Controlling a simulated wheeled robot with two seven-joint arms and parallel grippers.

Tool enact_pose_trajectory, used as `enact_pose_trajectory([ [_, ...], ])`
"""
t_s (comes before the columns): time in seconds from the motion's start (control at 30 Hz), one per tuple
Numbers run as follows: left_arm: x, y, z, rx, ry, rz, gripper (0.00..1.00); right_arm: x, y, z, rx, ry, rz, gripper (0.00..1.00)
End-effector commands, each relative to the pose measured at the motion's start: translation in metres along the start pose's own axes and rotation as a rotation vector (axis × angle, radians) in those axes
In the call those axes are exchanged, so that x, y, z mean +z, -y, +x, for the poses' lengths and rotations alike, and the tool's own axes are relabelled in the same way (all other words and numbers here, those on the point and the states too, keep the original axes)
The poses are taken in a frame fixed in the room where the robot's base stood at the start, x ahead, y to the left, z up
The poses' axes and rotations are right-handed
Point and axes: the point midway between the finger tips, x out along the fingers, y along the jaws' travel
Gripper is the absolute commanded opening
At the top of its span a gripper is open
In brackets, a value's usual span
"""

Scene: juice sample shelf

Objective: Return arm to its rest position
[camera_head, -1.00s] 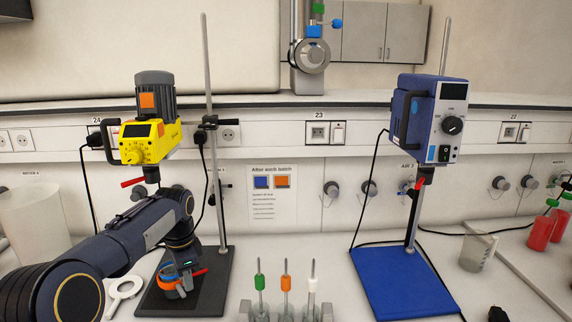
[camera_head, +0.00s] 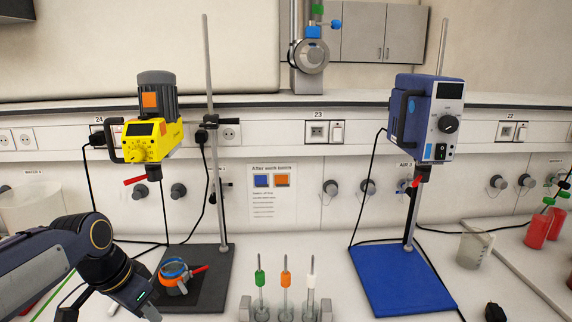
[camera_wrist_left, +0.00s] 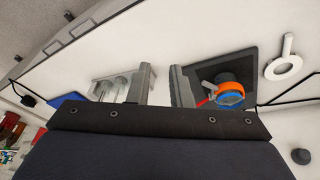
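My left arm comes in from the left in the head view, with its left gripper (camera_head: 150,312) low over the bench, in front of the dark stand plate. In the left wrist view the two fingers of the left gripper (camera_wrist_left: 160,85) stand apart with nothing between them. A small blue and orange ringed item (camera_head: 174,274) with a red handle sits on the dark stand plate (camera_head: 208,290). It also shows in the left wrist view (camera_wrist_left: 230,95), to the right of the fingers and apart from them. My right gripper is not in view.
A yellow stirrer (camera_head: 150,140) hangs on a rod above the dark plate. A blue stirrer (camera_head: 430,118) stands over a blue base (camera_head: 400,282). A rack with green, orange and white tools (camera_head: 286,283) is at front centre. A beaker (camera_head: 476,248) stands right.

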Motion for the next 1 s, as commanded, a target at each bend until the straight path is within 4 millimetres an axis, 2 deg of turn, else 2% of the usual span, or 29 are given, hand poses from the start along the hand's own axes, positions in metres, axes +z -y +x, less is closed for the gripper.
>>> enact_pose_trajectory([
  [0.03,0.023,-0.014,-0.009,0.005,-0.041,-0.068,0.19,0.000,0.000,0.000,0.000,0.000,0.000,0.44],
  [0.2,0.088,-0.068,-0.011,0.040,-0.160,-0.309,0.19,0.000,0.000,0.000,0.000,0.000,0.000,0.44],
  [0.3,0.119,-0.097,-0.001,0.059,-0.216,-0.435,0.19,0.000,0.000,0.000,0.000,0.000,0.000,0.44],
  [0.4,0.140,-0.118,0.011,0.075,-0.257,-0.532,0.19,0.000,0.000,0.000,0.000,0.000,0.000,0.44],
  [0.6,0.159,-0.137,0.026,0.092,-0.293,-0.626,0.19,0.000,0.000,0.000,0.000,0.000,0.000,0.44],
  [1.0,0.160,-0.138,0.027,0.094,-0.293,-0.630,0.19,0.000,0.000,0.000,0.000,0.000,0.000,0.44],
])
